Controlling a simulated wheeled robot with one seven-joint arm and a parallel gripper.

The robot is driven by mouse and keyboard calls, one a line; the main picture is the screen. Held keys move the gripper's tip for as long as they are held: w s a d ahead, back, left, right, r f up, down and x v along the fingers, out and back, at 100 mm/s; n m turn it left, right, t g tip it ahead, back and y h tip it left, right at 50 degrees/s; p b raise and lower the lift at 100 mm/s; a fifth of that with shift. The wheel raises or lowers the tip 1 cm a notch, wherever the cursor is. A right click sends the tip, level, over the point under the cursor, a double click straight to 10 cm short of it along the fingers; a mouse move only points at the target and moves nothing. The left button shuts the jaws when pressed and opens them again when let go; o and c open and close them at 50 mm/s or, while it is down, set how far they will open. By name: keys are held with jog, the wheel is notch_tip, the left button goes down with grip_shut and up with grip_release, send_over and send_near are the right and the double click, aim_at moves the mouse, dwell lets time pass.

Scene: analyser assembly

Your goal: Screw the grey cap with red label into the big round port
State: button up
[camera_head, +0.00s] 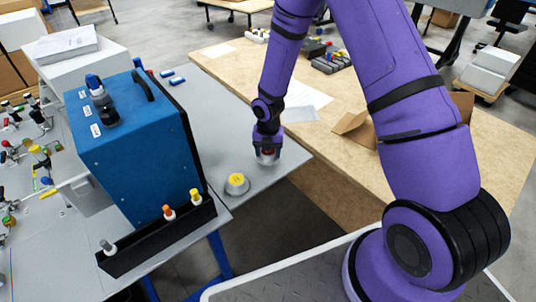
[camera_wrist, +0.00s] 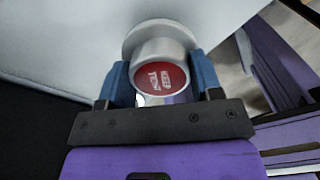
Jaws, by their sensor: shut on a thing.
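The grey cap with the red label (camera_wrist: 162,72) fills the middle of the wrist view, its label facing the camera and its wider flange beyond. My gripper (camera_wrist: 165,85) is shut on the cap, with one blue finger on each side. In the head view my gripper (camera_head: 267,149) points down over the right part of the grey table, and the cap (camera_head: 267,158) shows between its fingers at or close above the surface. The blue analyser (camera_head: 135,150) stands to the left. I cannot make out the big round port for certain.
A grey cap with a yellow top (camera_head: 236,184) stands on the grey table (camera_head: 215,120) left of my gripper. A black rack (camera_head: 155,240) with small capped pieces lies before the analyser. A wooden table (camera_head: 345,165) with an open cardboard box (camera_head: 355,128) is at right.

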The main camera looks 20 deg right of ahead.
jog(key=shift+r, duration=2.15)
